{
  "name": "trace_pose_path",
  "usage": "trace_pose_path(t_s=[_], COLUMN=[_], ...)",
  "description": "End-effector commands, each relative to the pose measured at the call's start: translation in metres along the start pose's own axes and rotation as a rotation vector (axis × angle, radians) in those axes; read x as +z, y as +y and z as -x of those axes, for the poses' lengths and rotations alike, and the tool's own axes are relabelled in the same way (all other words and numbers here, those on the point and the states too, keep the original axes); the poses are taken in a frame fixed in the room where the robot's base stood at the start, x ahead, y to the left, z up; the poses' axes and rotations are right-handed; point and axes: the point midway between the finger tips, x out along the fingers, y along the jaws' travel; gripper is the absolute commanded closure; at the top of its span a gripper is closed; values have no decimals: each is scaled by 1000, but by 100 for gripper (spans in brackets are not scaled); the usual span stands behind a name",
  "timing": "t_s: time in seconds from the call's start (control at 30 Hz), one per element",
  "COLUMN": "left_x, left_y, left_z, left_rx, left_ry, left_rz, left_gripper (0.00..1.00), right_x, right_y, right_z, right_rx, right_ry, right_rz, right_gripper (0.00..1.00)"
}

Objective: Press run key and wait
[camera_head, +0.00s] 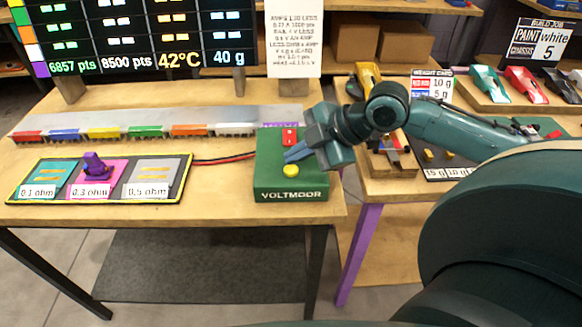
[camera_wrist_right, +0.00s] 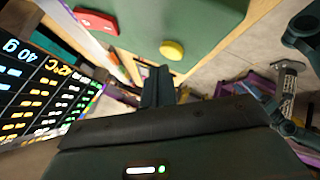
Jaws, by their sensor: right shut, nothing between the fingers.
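A green box marked VOLTMOOR (camera_head: 268,182) stands at the right front of the wooden table. On its top are a yellow round button (camera_head: 291,171) and a red block-like part (camera_head: 290,137) farther back. No readable label shows which one is the run key. My right gripper (camera_head: 288,157) is shut and empty, its fingertips over the box top between the two parts. In the right wrist view, the yellow button (camera_wrist_right: 172,50) and red part (camera_wrist_right: 97,21) lie beyond the shut fingers (camera_wrist_right: 158,84). Contact with the button is not visible. My left gripper is in neither view.
A tray with ohm-marked pads (camera_head: 40,199) lies left, a purple piece (camera_head: 96,166) on its middle pad. Cables (camera_head: 225,158) run from it to the box. Coloured blocks line a grey strip (camera_head: 150,120) behind. A scoreboard (camera_head: 130,40) stands at the back.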

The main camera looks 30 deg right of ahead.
Motion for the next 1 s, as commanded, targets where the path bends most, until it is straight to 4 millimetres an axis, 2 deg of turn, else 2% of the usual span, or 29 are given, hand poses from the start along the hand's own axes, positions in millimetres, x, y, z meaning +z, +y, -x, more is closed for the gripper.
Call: trace_pose_path(t_s=[1.0], left_x=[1], left_y=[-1], left_z=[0], left_rx=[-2], left_ry=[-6], left_rz=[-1], left_gripper=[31], right_x=[6], right_y=[-6], right_z=[-8], right_rx=[0], right_ry=[0], right_rz=[0], right_gripper=[100])
